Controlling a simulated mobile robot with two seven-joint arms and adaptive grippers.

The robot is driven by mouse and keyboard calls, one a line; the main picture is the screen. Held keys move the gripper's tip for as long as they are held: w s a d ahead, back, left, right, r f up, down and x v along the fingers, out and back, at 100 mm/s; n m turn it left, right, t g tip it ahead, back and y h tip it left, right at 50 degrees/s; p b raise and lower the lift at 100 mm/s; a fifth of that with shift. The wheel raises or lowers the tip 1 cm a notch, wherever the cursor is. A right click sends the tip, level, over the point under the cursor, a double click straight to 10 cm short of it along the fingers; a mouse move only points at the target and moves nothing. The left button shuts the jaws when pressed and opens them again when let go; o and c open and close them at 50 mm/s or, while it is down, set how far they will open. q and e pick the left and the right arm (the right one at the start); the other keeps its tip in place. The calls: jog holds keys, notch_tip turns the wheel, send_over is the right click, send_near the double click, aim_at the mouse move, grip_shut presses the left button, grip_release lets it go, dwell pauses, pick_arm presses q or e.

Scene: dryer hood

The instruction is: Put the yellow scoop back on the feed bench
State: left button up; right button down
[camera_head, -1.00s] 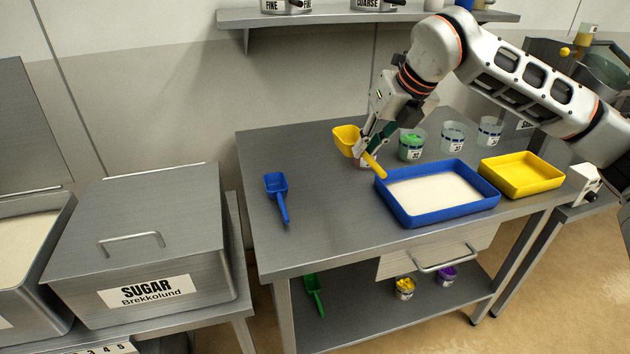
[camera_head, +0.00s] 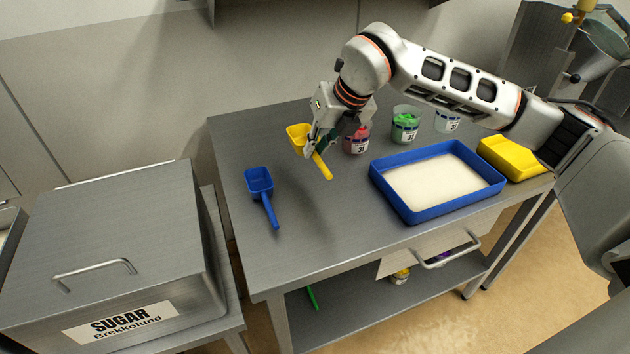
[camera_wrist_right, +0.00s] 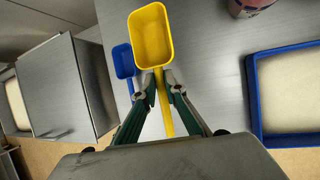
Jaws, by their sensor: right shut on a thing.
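The yellow scoop (camera_head: 299,137) is in my right gripper (camera_head: 314,150), which is shut on its handle. In the head view it is above the steel bench (camera_head: 320,229), between the blue scoop and the blue tray; the height of the gap is hard to tell. In the right wrist view the yellow scoop (camera_wrist_right: 151,38) has its open bowl facing the camera, and its handle runs between the fingers of the right gripper (camera_wrist_right: 160,78). The bowl looks empty. My left gripper is not in view.
A blue scoop (camera_head: 259,181) lies on the bench at left. A blue tray (camera_head: 412,214) of white powder and a yellow tray (camera_head: 513,158) are at right. Labelled cups (camera_head: 405,125) stand behind. A sugar bin (camera_head: 120,235) is left of the bench. The front left bench top is clear.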

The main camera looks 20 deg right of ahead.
notch_tip(320, 180, down, 10)
jog(key=shift+f, duration=0.1)
jog(key=c, duration=2.1)
grip_release()
jog(key=v, duration=1.2)
